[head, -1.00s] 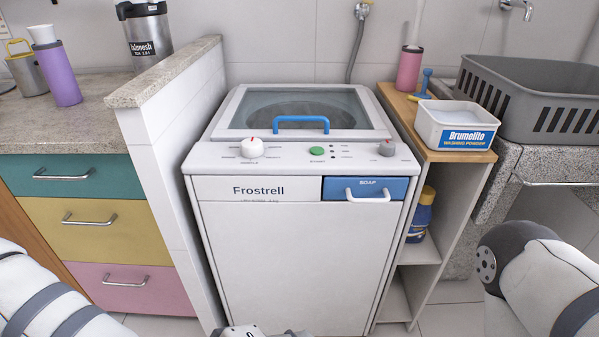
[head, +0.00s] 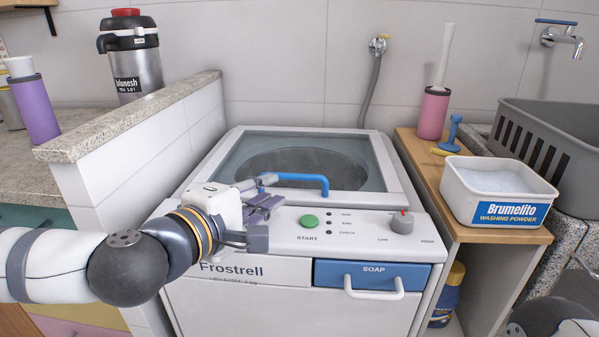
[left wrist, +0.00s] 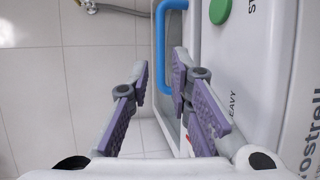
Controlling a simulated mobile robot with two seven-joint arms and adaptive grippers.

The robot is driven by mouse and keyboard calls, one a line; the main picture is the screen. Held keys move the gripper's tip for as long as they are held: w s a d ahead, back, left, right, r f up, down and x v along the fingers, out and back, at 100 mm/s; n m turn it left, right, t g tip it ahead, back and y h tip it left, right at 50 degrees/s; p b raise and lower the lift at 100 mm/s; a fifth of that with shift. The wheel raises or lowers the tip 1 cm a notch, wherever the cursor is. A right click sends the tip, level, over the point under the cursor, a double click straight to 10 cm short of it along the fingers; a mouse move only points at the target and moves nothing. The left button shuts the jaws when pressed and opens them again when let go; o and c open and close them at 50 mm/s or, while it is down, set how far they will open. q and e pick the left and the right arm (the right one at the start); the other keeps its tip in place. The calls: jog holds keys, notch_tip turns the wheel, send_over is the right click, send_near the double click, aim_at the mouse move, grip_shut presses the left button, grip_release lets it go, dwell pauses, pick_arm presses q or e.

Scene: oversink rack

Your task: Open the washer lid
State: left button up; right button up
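The washer (head: 300,270) is white, with a glass-topped lid (head: 225,165) that is down. A blue bar handle (head: 310,179) stands at the lid's front edge and also shows in the left wrist view (left wrist: 161,50). My left gripper (head: 268,190) is at the handle's left end, above the control panel. In the left wrist view its purple-padded fingers (left wrist: 160,78) are apart, with the handle's near end showing between or just beyond their tips. I cannot tell whether they touch it. The gripper hides the panel's left knob in the head view. My right gripper is out of view.
A low tiled wall (head: 140,130) stands left of the washer. On the right, a wooden shelf (head: 420,150) bears a washing powder tub (head: 500,190), a pink brush holder (head: 433,112) and a blue-handled item (head: 452,133). The space above the lid is clear.

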aim_at(291, 177)
pick_arm(q)
jog(key=x, duration=0.9)
jog(key=shift+w+d+f, duration=0.1)
jog(key=shift+w+f, duration=0.05)
jog(key=shift+f, duration=0.05)
jog(key=shift+c, duration=0.6)
grip_shut()
jog(key=shift+r, duration=0.1)
